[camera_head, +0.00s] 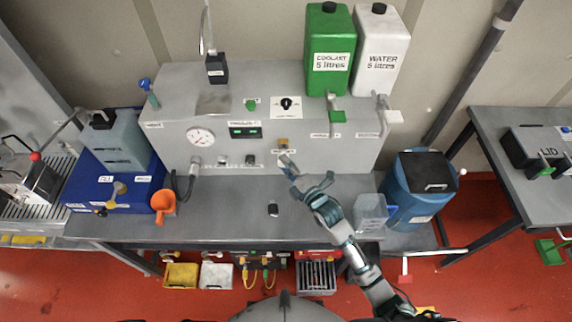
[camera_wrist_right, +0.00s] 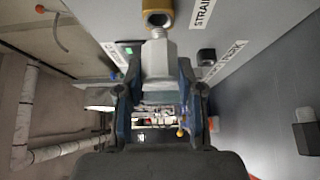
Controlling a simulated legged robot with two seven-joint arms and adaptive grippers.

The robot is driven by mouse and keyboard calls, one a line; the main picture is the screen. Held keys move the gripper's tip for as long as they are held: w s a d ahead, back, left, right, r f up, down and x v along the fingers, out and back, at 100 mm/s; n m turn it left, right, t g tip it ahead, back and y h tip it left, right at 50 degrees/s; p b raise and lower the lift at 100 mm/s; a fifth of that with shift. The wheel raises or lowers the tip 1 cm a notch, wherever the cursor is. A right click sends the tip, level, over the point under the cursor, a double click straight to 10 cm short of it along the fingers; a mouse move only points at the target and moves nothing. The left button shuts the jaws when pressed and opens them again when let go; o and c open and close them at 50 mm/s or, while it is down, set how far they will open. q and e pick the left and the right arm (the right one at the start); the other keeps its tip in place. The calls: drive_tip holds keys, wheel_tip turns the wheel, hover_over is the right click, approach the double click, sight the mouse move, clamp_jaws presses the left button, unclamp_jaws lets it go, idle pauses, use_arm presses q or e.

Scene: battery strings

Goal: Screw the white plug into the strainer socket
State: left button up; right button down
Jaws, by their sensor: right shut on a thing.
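The strainer socket is a brass-coloured fitting (camera_head: 283,142) on the front of the grey cabinet. It shows at the top of the right wrist view (camera_wrist_right: 157,14), with its round mouth visible. The white plug (camera_wrist_right: 156,63) is a pale hex body with a narrower threaded end pointing at the socket. My right gripper (camera_head: 292,172) is shut on the plug's body, a blue finger on each side. The threaded end is at the socket mouth and roughly in line with it; I cannot tell whether any thread is inside. My left gripper is not in view.
The bench top (camera_head: 235,215) is mostly clear, with a small dark object (camera_head: 273,209) on it. A clear container (camera_head: 371,211) and a blue drum (camera_head: 420,190) stand right of my arm. An orange funnel (camera_head: 163,203) and blue box (camera_head: 115,186) are at left.

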idle(0.3)
drive_tip(key=shift+w+b, duration=0.3)
drive_tip(key=shift+w, duration=1.05)
drive_tip(key=m+t+b, duration=0.1)
drive_tip(key=m+b, duration=0.1)
drive_tip(key=b, duration=0.1)
drive_tip(key=shift+f+y, duration=0.2)
drive_tip(key=shift+y, duration=0.2)
drive_tip(key=shift+m+t+b, duration=0.4)
drive_tip(key=shift+m, duration=0.1)
drive_tip(key=shift+r, duration=0.1)
